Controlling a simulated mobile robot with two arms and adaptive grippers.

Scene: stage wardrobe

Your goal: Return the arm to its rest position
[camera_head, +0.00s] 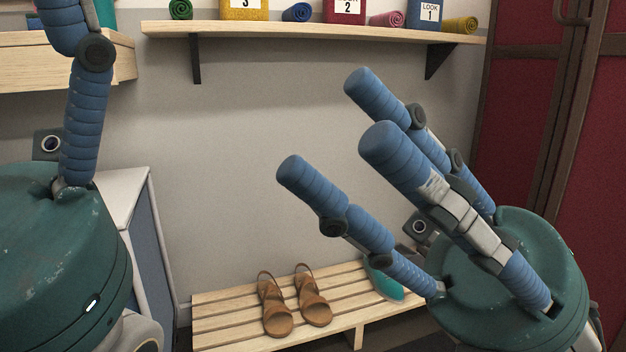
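My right gripper (335,140) comes in at the lower right, with its blue segmented fingers pointing up and left. Its fingers are spread apart and nothing is between them. It is in front of the right part of the slatted bench and hides some of it. My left gripper (82,125) is at the left edge, with one blue finger pointing up and bending at a dark joint. Its other fingers are out of the picture, so I cannot tell how far it is open. I see no object in the visible part of it.
A slatted wooden bench (222,308) holds brown sandals (274,305) and a teal shoe (386,286). A wall shelf (300,33) above carries numbered boxes and rolled cloths. A white-and-blue cabinet (147,235) and a wooden shelf (40,72) are at left, dark red doors (528,100) at right.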

